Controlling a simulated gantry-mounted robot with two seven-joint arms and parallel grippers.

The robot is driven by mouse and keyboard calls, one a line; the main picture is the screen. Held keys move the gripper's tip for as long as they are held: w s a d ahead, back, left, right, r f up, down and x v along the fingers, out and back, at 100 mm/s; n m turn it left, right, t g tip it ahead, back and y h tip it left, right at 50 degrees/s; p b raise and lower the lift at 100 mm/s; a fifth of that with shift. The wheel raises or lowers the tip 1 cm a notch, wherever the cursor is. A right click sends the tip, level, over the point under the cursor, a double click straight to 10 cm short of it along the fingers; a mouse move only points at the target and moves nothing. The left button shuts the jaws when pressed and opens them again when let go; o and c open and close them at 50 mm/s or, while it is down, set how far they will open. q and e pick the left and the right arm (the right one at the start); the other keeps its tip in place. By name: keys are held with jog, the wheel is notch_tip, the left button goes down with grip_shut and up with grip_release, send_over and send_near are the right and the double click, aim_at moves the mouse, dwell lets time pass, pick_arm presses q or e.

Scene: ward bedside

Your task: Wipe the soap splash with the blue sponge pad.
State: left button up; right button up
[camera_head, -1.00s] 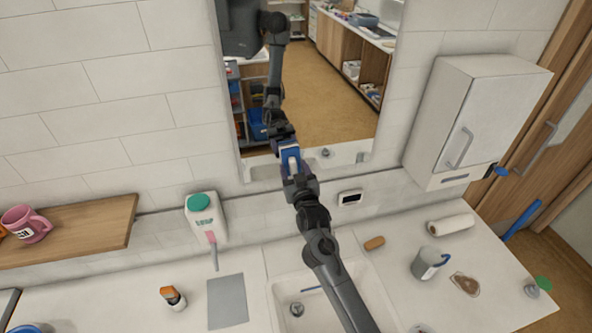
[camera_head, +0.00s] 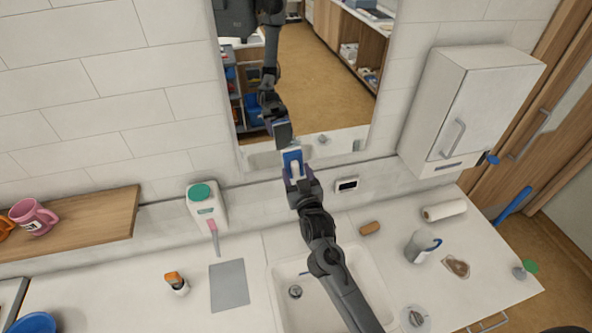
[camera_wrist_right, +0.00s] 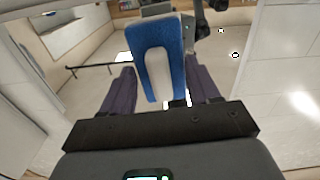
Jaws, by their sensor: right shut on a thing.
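The blue sponge pad (camera_head: 292,158) has a pale grip on its back. My right gripper (camera_head: 298,176) is shut on that grip and holds the pad in front of the mirror's lower part. In the right wrist view, the pad (camera_wrist_right: 174,42) stands up between the gripper's two purple fingers (camera_wrist_right: 160,92). I cannot tell whether the pad touches the mirror. I cannot make out a clear soap splash on the mirror (camera_head: 325,105). A brownish patch (camera_head: 456,266) lies on the counter at the right. My left gripper is not in view.
Below my right arm is the sink (camera_head: 285,285). A soap dispenser (camera_head: 205,208) hangs left of the mirror, and a wall cabinet (camera_head: 470,110) hangs right. A grey mug (camera_head: 420,246), a white roll (camera_head: 445,210) and a brown bar (camera_head: 370,228) stand or lie on the counter.

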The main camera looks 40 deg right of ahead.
jog(key=shift+p+v, duration=0.65)
jog(key=shift+v, duration=0.1)
jog(key=shift+s+a, duration=0.35)
jog(key=shift+s, duration=0.3)
jog(key=shift+w+d, duration=0.1)
jog(key=shift+w, duration=0.05)
jog(key=shift+b+x, duration=0.8)
jog(key=shift+x, duration=2.15)
jog(key=shift+w+d+f, duration=0.1)
jog(key=shift+w+d, duration=0.05)
jog(key=shift+w, duration=0.1)
jog(key=shift+w+d+b, duration=0.25)
jog(key=shift+w+b, duration=0.05)
jog(key=shift+w, duration=0.2)
